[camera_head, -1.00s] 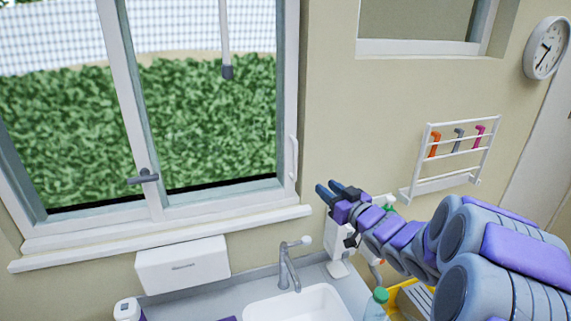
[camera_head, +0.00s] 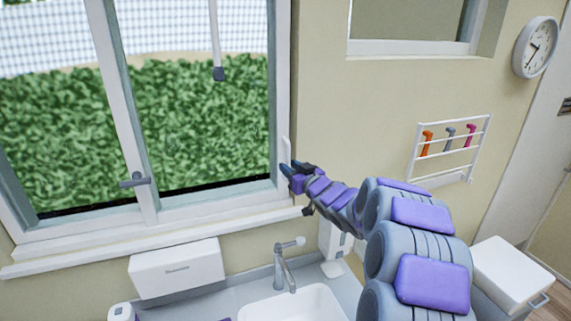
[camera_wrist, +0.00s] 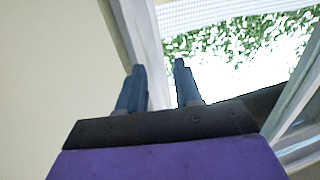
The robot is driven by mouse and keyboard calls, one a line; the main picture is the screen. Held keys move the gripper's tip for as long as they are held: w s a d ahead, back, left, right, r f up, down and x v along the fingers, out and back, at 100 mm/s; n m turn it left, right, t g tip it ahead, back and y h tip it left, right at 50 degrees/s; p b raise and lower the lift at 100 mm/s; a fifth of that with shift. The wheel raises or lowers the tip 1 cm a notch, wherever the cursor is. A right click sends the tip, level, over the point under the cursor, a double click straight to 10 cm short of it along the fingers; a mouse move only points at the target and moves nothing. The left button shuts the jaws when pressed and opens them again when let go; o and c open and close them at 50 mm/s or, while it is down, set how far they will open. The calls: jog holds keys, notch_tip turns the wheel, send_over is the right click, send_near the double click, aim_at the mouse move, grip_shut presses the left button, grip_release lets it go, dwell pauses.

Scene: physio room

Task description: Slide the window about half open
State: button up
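The window (camera_head: 148,205) has a white frame and two panes, with a grey lever (camera_head: 134,181) on its middle upright. The right pane spans from that upright to the right side of the frame, with no clear gap showing. A slim white upright pull handle (camera_head: 286,150) is on the right side of the frame. My gripper (camera_head: 290,167) is at the lower end of this handle, its fingers pointing at the window. In the wrist view my gripper (camera_wrist: 159,68) is open, with a white upright (camera_wrist: 143,35) beyond the fingers. I cannot tell whether they touch it.
Below are the sill (camera_head: 120,248), a white box (camera_head: 177,268) on the wall, a tap (camera_head: 284,268) and a sink (camera_head: 292,304). A wall rack (camera_head: 448,150) with coloured items hangs to the right. A white bin (camera_head: 512,272) stands lower right.

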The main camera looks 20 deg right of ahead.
aim_at(288, 164)
jog(key=shift+w+d, duration=0.25)
jog(key=shift+w, duration=0.45)
jog(key=shift+w+d, duration=0.2)
jog(key=shift+w, duration=0.5)
jog(key=shift+w+a, duration=0.1)
jog(key=shift+a, duration=0.5)
jog(key=shift+c, duration=0.2)
jog(key=shift+d, duration=0.3)
grip_shut()
